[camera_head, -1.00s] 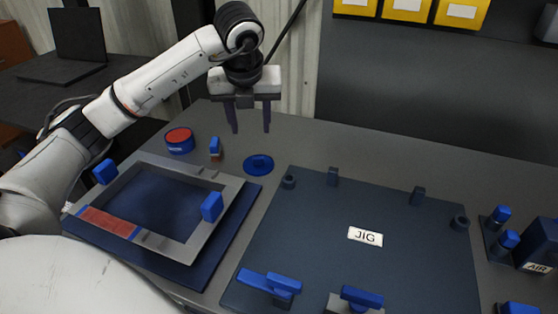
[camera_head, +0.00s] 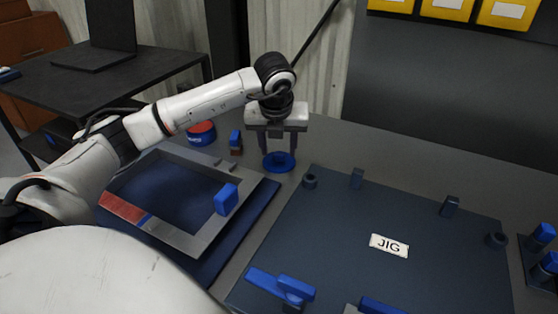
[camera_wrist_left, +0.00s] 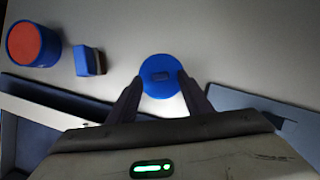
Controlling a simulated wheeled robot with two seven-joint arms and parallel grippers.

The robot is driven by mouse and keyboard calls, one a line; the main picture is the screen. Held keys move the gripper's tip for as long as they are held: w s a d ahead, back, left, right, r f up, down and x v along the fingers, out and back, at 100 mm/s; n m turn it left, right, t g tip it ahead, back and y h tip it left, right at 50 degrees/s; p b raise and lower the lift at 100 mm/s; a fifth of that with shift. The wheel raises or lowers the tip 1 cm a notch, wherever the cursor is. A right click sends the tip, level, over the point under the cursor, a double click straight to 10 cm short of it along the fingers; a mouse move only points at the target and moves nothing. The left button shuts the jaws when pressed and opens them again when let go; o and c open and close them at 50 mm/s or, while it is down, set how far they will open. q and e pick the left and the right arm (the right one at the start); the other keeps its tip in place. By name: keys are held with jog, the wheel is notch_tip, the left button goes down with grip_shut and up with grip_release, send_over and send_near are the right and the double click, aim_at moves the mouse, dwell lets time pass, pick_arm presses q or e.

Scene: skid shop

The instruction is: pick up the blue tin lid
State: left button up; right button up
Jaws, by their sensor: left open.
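The blue tin lid (camera_head: 279,163) is a flat round disc with a small dark knob, lying on the grey bench. It also shows in the left wrist view (camera_wrist_left: 161,84), near the fingertips. My left gripper (camera_head: 278,155) is open and points down over the lid. In the left wrist view its fingers (camera_wrist_left: 160,88) are spread at the left and right sides of the lid. I cannot tell whether they touch it. My right gripper is not in view.
A blue tin with a red top (camera_head: 201,134) and a small blue and brown block (camera_head: 235,142) stand left of the lid. A grey frame (camera_head: 190,240) with blue clamps lies at front left. The dark jig plate (camera_head: 340,240) with upright pegs lies to the right.

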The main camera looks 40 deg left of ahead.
pick_arm(q)
jog(key=shift+x, duration=1)
jog(key=shift+c, duration=0.2)
jog(key=c, duration=1.1)
jog(key=shift+r, duration=0.1)
